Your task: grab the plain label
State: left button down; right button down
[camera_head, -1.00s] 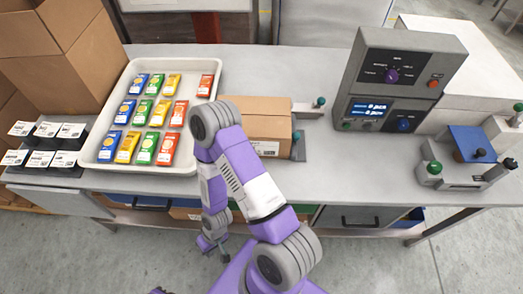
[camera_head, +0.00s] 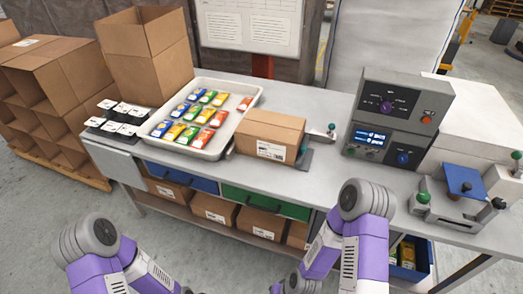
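Several white labels (camera_head: 122,107) lie on black holders (camera_head: 93,128) in two short rows at the left end of the bench. Most show small dark print; from this far I cannot tell which one is plain. My two arms come in from the bottom edge, one at the left and one right of centre, both bent at the elbow in front of the bench. Their grippers are below the picture edge, so I cannot see whether they are open or shut. Neither arm touches the labels.
A white tray (camera_head: 207,156) of colourful packets is right of the labels. A closed carton (camera_head: 270,130) sits beside it, then a grey weigher console (camera_head: 395,118) and a blue-plated fixture (camera_head: 463,180). An open carton (camera_head: 150,55) stands behind. Bench space before the console is clear.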

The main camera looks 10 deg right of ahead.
aim_at(126, 129)
jog(key=i, duration=0.75)
jog(key=z, duration=0.4)
jog(key=k, duration=0.4)
jog(key=u, duration=0.9)
jog(key=i, duration=0.85)
jog(key=u, duration=0.55)
